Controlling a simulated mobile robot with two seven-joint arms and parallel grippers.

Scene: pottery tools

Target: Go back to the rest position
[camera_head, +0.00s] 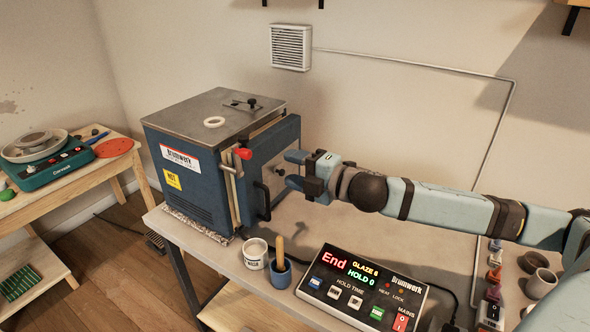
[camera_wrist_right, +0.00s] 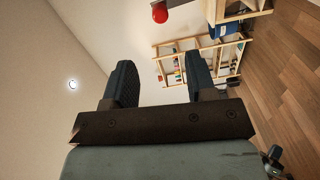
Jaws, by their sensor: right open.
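My right gripper (camera_head: 291,169) is in front of the door of the blue kiln (camera_head: 190,168), level with its upper part and close to the dark door handle (camera_head: 262,200). Its two fingers are apart with nothing between them. I cannot tell whether a finger touches the door. The kiln door looks closed or nearly so.
A control box (camera_head: 361,288) reading "End" stands at the table's front. A white wash pot (camera_head: 255,254) and a blue cup (camera_head: 280,274) with a wooden handle stand beside it. A wheel table (camera_head: 60,180) is at the left.

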